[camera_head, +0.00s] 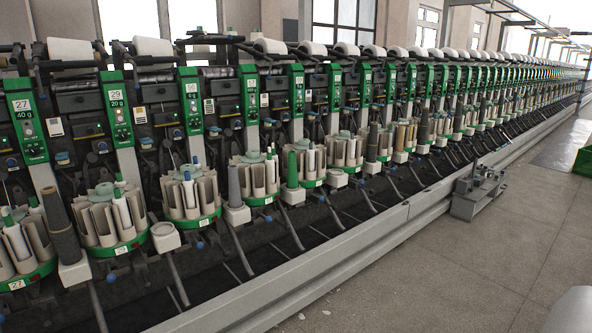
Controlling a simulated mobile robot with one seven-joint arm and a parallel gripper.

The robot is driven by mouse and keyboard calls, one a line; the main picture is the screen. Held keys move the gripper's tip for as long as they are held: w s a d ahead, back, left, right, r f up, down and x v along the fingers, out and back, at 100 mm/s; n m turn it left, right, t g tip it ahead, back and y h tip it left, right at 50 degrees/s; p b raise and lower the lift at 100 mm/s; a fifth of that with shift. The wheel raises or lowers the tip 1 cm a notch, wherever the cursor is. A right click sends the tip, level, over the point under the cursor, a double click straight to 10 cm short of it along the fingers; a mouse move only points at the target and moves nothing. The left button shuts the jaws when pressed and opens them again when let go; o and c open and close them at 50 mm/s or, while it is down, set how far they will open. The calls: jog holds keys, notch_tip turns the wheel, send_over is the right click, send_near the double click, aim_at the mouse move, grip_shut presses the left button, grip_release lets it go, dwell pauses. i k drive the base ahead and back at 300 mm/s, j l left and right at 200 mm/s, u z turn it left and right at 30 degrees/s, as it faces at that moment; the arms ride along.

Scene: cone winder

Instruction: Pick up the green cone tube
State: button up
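The green cone tube (292,168) stands upright near the middle of the picture, narrow end up. Its base is on a small pale block (293,195) at the front of the winder, between two round magazines. Nothing covers its front. A grey cone tube (234,186) stands upright on a similar block to its left. A dark grey cone tube (373,140) stands to its right. My gripper is not in view, so its state does not show.
The long cone winder (225,105) runs from near left to far right. Round magazines (192,193) line its front. A grey rail (390,220) runs along its foot. A grey metal device (479,192) sits beside the rail. The floor (450,275) at right is mostly clear.

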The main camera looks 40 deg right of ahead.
aim_at(292, 183)
jog(key=i+l, duration=0.25)
jog(key=l, duration=0.2)
jog(key=i+l, duration=0.25)
jog(key=l, duration=0.2)
jog(key=i+l, duration=0.25)
jog(key=l, duration=0.2)
jog(key=i+l, duration=0.25)
jog(key=l, duration=0.2)
jog(key=i+l, duration=0.2)
jog(key=l, duration=0.25)
jog(key=i+l, duration=0.25)
jog(key=l, duration=0.2)
jog(key=i+l, duration=0.25)
jog(key=l, duration=0.2)
jog(key=z, duration=0.05)
